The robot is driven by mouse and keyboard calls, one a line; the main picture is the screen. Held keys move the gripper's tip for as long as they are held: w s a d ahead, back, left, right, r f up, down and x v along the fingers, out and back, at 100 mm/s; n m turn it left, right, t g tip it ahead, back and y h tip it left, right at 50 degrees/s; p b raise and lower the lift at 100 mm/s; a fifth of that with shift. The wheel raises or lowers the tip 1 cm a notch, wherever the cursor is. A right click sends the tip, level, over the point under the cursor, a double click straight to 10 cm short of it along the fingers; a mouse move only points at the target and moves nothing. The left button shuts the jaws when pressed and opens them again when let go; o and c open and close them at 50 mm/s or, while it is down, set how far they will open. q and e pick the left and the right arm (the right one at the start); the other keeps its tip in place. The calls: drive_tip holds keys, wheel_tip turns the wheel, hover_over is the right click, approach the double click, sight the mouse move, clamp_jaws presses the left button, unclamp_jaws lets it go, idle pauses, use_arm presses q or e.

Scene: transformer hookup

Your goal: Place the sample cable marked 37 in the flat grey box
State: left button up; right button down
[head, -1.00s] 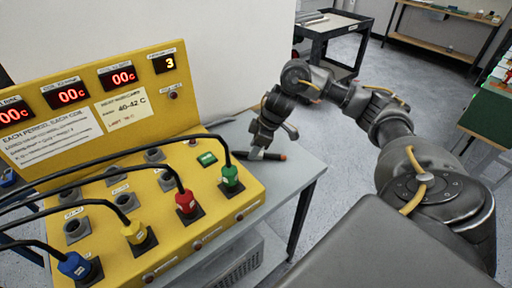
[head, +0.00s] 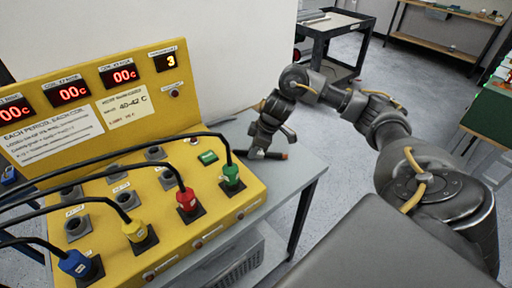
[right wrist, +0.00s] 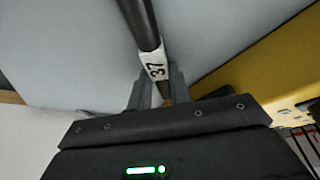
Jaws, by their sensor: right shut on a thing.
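The sample cable is a short dark rod. Its white label reading 37 (right wrist: 155,66) shows in the right wrist view, between the two fingers of my right gripper (right wrist: 158,86), which is shut on it. In the head view my right gripper (head: 256,151) is low at the grey bench top, right of the yellow panel. I cannot make out the flat grey box for certain. My left gripper is not in view.
The yellow panel (head: 235,208) stands close left of the gripper, with blue, yellow, red and green plugs and arching black cables. The grey bench top (head: 296,174) is clear around the cable. A dark trolley (head: 350,27) stands behind; a vented grey unit (head: 238,264) sits below.

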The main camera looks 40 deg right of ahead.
drive_tip(key=shift+r, duration=0.1)
